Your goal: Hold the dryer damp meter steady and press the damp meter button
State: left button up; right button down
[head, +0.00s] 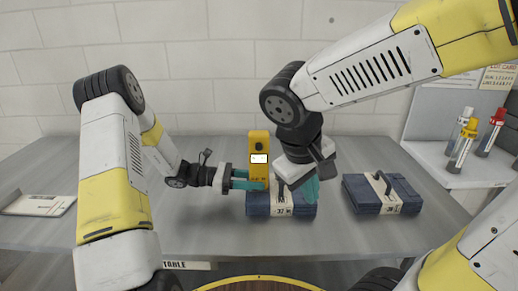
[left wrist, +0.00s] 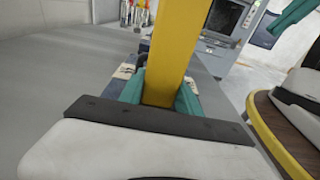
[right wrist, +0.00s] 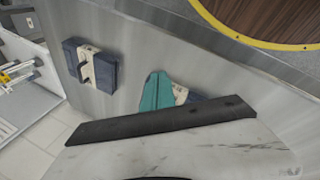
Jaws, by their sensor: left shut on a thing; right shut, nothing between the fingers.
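Another bundle (head: 382,198) lies to the right. A white tray (head: 40,205) is at far left. Bottles (head: 463,140) stand on a side shelf.

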aim_at(259, 147)
jog(key=w+a+r+n+t+h, duration=0.1)
jog(key=w+a+n+t+h, duration=0.2)
jog(key=a, duration=0.8)
jog(key=w+n+t, duration=0.2)
jog(key=n+t, duration=0.1)
jog(key=shift+a+t, duration=0.3)
jog(key=shift+a, duration=0.05)
jog(key=shift+r, duration=0.1)
jog(key=w, duration=0.8)
jog(key=shift+w, duration=0.4)
dwell(0.9)
jog(key=shift+w, duration=0.4)
